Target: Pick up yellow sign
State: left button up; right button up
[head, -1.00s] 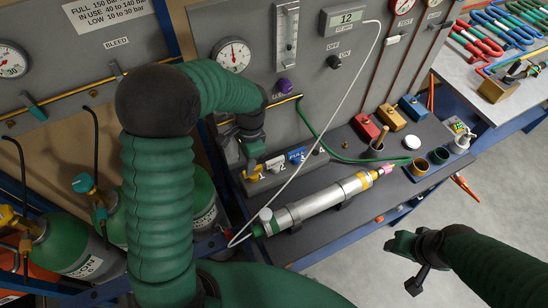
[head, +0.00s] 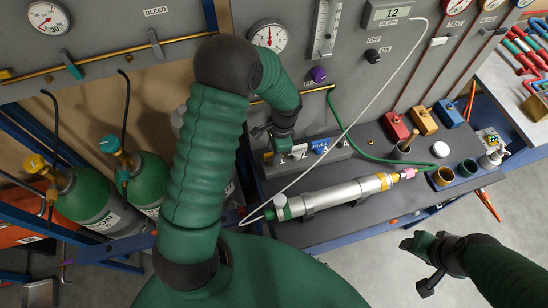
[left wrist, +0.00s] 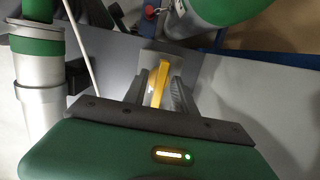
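The small yellow sign (head: 267,157) is at the left end of a row of small signs on the grey bench, below the panel. In the left wrist view the yellow sign (left wrist: 157,84) shows as a narrow, slightly tilted strip between the two fingers. My left gripper (head: 280,138) points down over it from above. In the left wrist view the left gripper (left wrist: 160,88) appears open, with a finger on each side of the sign; firm contact cannot be made out. My right gripper (head: 415,255) hangs over the floor at the lower right, apart from the bench; its finger opening is unclear.
A white sign (head: 299,150) and a blue sign (head: 320,146) stand right of the yellow one. A silver cylinder (head: 335,195) lies in front, with a thin white tube (head: 352,118) crossing above. Green gas bottles (head: 90,200) stand at left. Coloured blocks (head: 424,121) sit farther right.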

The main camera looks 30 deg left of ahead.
pick_arm(q)
jog(key=shift+s+d+r, duration=0.1)
jog(key=c, duration=0.5)
grip_shut()
